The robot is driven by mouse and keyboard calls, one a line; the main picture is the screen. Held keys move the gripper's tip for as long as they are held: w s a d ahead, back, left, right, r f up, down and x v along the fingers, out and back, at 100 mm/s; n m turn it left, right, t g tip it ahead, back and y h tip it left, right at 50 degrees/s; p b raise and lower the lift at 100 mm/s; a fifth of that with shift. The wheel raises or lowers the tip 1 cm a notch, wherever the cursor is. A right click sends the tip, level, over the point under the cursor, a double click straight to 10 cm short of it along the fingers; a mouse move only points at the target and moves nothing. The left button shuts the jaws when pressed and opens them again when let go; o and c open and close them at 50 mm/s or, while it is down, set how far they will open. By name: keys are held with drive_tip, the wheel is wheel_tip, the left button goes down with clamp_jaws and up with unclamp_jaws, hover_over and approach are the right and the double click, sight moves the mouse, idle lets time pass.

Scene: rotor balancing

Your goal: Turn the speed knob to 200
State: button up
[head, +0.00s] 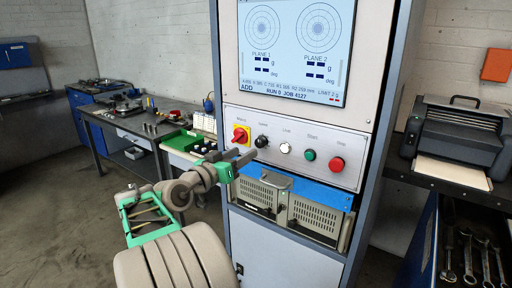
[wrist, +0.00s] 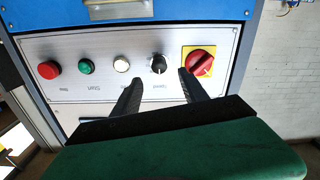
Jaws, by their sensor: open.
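The speed knob (head: 261,141) is a small black knob on the silver control panel (head: 290,165), between the red-and-yellow main switch (head: 240,136) and the lamp. In the wrist view, which shows the panel upside down, the speed knob (wrist: 158,64) has a pale pointer mark; its scale is too small to read. My gripper (head: 242,156) is open and empty, just left of and below the knob in the head view. In the wrist view my gripper (wrist: 160,78) has one fingertip either side of the knob's line, with the knob apparently beyond the tips.
A white lamp (head: 285,148), green start button (head: 310,155) and red stop button (head: 336,164) sit to the right on the panel. The screen (head: 296,45) is above. A blue ledge with grey vented units (head: 312,215) is below. A printer (head: 460,132) stands at right.

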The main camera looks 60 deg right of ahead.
sight(259, 143)
drive_tip(key=d+p, duration=0.1)
drive_tip(key=d, duration=0.2)
drive_tip(key=s+d+p, duration=0.1)
drive_tip(key=d, duration=0.2)
drive_tip(key=shift+s+d+r, duration=0.2)
drive_tip(key=shift+d, duration=0.2)
drive_tip(key=shift+d+f, duration=0.1)
drive_tip(key=shift+d, duration=0.25)
clamp_jaws()
